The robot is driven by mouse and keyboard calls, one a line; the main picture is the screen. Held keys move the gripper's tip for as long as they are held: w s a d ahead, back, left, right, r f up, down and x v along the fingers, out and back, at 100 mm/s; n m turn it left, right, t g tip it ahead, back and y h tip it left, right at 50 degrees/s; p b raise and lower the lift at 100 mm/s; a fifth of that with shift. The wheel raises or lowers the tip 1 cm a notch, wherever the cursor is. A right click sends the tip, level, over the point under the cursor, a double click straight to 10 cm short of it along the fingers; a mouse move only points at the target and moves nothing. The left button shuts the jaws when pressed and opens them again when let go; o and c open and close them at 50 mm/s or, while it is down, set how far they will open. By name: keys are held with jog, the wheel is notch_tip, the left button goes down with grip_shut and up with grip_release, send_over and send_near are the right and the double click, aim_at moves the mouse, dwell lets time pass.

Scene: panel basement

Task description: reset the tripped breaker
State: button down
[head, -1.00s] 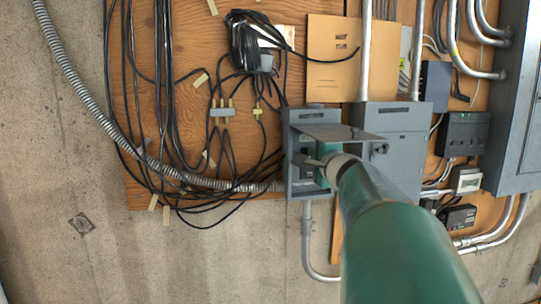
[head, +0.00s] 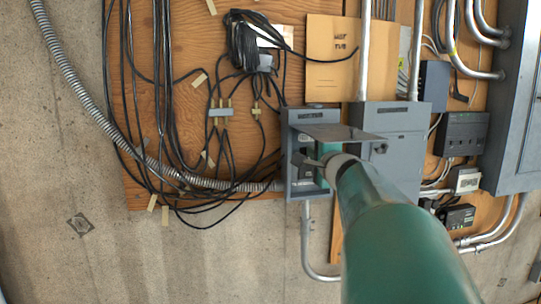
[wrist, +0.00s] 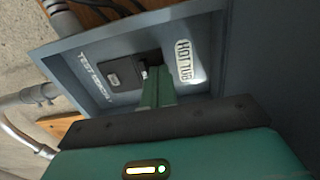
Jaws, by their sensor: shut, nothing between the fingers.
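A small grey breaker box (head: 291,185) is on the wall in the middle of the head view, its lid (head: 338,131) swung open. In the wrist view, the box's inner panel (wrist: 88,52) has two black breakers side by side. The left one (wrist: 116,74) is beside the "TEST BENCH" label. The right one (wrist: 150,58) is beside the "HOT TUB" label (wrist: 184,60) and is partly hidden by my gripper. My gripper (wrist: 154,82) is shut and empty, its tip at the right breaker; I cannot tell whether it touches. The lever positions are unclear.
The open lid juts out just above my gripper. A closed grey box (head: 400,150) adjoins on the right, with a large panel (head: 515,120) beyond. Black cables (head: 170,110) and flexible conduit (head: 75,90) hang on the left. Bare concrete lies below.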

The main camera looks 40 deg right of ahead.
jog(key=v, duration=0.7)
dwell(0.5)
jog(key=w+a+f+n+g+y, duration=0.1)
jog(key=w+a+f+n+y, duration=0.2)
jog(key=a, duration=0.5)
jog(key=w+a+f+n+y, duration=0.2)
jog(key=a+f+n+y, duration=0.25)
jog(key=a, duration=0.35)
jog(key=w+a+f+n+g+y, duration=0.1)
jog(key=w+a+f+n+y, duration=0.15)
jog(key=a+n, duration=0.4)
jog(key=s+a+f+n+g, duration=0.4)
jog(key=s+a+f+n, duration=0.1)
jog(key=a+f, duration=0.3)
jog(key=s+a+f+n+g, duration=0.3)
jog(key=s+a+f+n, duration=0.2)
jog(key=s+a+f, duration=0.2)
notch_tip(320, 180, down, 3)
jog(key=shift+s+a+r+g+h, duration=0.2)
jog(key=shift+s+a+g+h, duration=0.2)
jog(key=shift+a, duration=0.8)
